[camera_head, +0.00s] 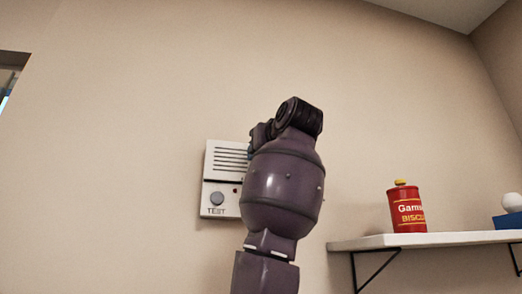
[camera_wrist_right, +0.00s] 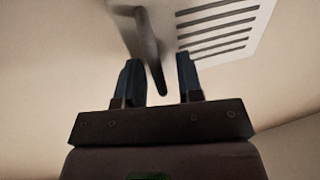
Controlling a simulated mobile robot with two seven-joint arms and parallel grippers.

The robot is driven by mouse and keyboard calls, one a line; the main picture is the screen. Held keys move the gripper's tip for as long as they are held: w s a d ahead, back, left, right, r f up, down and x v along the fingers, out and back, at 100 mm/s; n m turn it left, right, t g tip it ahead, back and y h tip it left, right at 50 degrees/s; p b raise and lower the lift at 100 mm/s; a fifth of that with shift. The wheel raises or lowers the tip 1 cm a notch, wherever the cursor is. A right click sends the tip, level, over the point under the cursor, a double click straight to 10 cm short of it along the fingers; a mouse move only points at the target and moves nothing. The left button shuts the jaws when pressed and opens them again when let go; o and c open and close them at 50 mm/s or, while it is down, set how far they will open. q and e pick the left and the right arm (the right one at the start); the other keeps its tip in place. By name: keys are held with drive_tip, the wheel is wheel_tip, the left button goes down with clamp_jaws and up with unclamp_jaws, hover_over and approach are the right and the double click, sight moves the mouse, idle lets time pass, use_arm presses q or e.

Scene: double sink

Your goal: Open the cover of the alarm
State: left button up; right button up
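The alarm (camera_head: 215,190) is a white box on the beige wall, with dark slots on top, a round grey button, a small red light and the word TEST below. My right arm hides its right part. In the right wrist view its slotted white face (camera_wrist_right: 222,30) fills the upper right. My right gripper (camera_wrist_right: 158,78) has its two blue fingers apart, close to the alarm. A dark slim bar (camera_wrist_right: 150,50) reaches down between the fingers, with gaps beside it; I cannot tell whether it is part of the cover. My left gripper is not in view.
A white wall shelf (camera_head: 430,241) on black brackets is at the right.

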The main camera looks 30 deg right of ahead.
clamp_jaws()
drive_tip(key=shift+s, duration=0.15)
idle(0.4)
